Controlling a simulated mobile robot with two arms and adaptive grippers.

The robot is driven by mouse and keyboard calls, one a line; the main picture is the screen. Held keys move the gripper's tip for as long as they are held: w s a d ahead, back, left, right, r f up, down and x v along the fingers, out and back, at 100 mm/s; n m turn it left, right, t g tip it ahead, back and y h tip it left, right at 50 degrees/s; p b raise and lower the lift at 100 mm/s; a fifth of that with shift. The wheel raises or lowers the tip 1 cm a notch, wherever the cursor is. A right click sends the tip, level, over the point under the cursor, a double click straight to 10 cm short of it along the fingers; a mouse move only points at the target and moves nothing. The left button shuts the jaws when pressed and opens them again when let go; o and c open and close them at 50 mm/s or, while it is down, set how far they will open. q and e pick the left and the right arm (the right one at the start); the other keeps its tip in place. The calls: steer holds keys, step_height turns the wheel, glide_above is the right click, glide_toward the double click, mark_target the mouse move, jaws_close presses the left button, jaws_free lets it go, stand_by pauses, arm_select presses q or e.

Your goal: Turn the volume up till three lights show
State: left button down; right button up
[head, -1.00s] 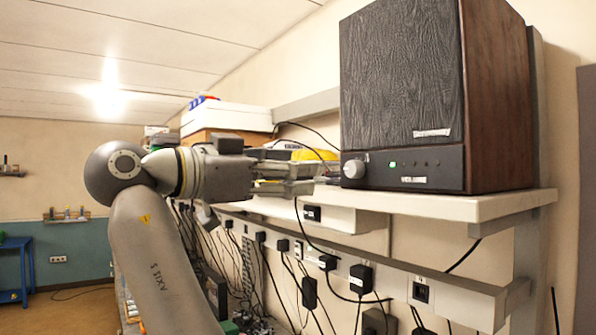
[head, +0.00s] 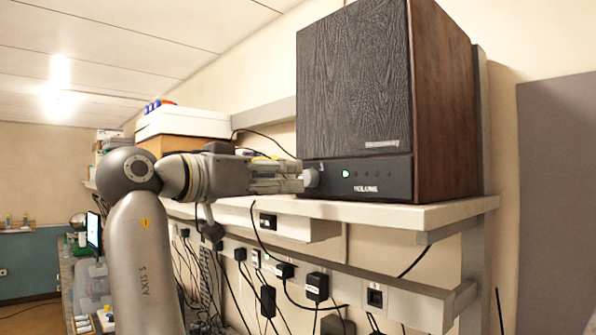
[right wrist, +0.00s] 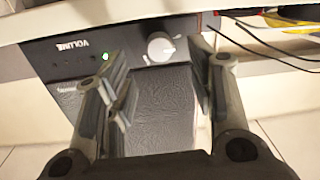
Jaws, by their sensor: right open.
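The black speaker (head: 354,85) with wooden sides stands on a white shelf. Its round grey volume knob (head: 311,178) is at the left end of the front panel, above the shelf edge. Beside it one green light (head: 346,174) is lit; the other small dots in the row look dark. My right gripper (head: 293,178) is level with the knob, its fingertips close to it. In the right wrist view the knob (right wrist: 160,47) shows between the two spread fingers, with the green light (right wrist: 106,57) to its left. Contact cannot be told. My left gripper is not in view.
The white shelf (head: 420,216) runs under the speaker. Behind my right arm are a white box (head: 184,121) and a brown box. Plugs and black cables hang below the shelf along a wall rail. A grey panel (head: 555,200) stands at the right.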

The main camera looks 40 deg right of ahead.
mark_target(305, 179)
steer(key=d, duration=0.1)
steer(key=d+p, duration=0.1)
steer(key=d, duration=0.3)
steer(key=shift+w+d+p, duration=0.2)
steer(key=shift+w+p, duration=0.2)
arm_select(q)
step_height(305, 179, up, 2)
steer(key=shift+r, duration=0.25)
arm_select(e)
steer(key=c, duration=1)
steer(key=shift+f+m+b, duration=0.1)
steer(key=shift+m+b, duration=0.35)
steer(key=shift+m, duration=0.25)
steer(key=shift+c, duration=0.2)
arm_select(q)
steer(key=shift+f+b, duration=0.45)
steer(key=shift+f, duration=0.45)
arm_select(e)
steer(key=m, duration=0.3)
